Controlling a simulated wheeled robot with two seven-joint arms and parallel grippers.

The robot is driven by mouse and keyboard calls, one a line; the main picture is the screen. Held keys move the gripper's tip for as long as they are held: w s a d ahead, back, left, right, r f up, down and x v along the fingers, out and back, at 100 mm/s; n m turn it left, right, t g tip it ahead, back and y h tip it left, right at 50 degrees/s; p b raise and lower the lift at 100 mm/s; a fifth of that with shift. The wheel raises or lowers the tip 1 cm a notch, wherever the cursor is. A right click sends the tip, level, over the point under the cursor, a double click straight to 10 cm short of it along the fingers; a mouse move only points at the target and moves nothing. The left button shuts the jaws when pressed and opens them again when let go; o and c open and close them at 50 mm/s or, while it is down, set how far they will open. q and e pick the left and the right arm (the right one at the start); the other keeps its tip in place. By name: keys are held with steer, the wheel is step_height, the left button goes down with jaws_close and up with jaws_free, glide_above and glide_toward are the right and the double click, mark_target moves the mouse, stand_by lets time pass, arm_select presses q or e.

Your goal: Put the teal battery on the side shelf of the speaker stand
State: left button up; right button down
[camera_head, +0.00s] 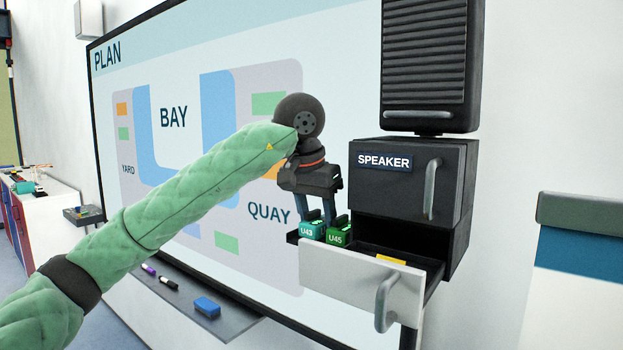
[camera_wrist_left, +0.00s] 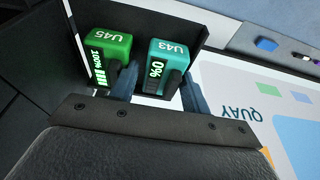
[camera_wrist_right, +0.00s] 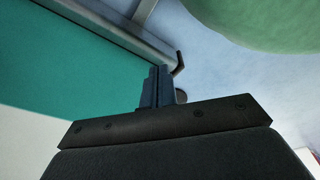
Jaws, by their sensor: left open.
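The teal battery (camera_head: 312,230), marked U43, stands upright on the dark side shelf (camera_head: 292,238) of the speaker stand (camera_head: 456,190). A green battery (camera_head: 338,236), marked U45, stands beside it. In the left wrist view the teal battery (camera_wrist_left: 168,62) reads 0% and the green battery (camera_wrist_left: 108,55) reads 100%. My left gripper (camera_head: 321,208) is open above the shelf, pointing down. Its fingers lie on either side of the teal battery, with visible gaps; contact cannot be told. My right gripper (camera_wrist_right: 156,88) has its fingers together and nothing visible between them.
The stand's white-fronted drawer (camera_head: 350,280) is open, with a yellow item (camera_head: 391,260) inside. A closed cabinet (camera_head: 390,187) is above it. The board (camera_head: 235,75) is behind; its ledge (camera_head: 235,322) holds markers and a blue eraser (camera_head: 207,307).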

mark_target(307, 224)
arm_select(q)
steer(key=shift+f, duration=0.2)
steer(key=shift+a, duration=0.15)
steer(key=shift+a+r, duration=0.15)
steer(key=shift+r, duration=0.25)
steer(key=shift+a+r+b, duration=0.1)
steer(key=shift+r+b, duration=0.2)
steer(key=shift+b, duration=0.1)
steer(key=shift+b+v, duration=0.4)
steer(key=shift+v, duration=0.55)
steer(key=b+v, duration=0.3)
steer(key=v, duration=0.6)
steer(key=shift+r, duration=0.15)
arm_select(e)
steer(key=w+a+r, duration=0.3)
steer(key=w+r, duration=0.2)
steer(key=r, duration=0.2)
steer(key=shift+a+r+g, duration=0.25)
steer(key=shift+a+g, duration=0.05)
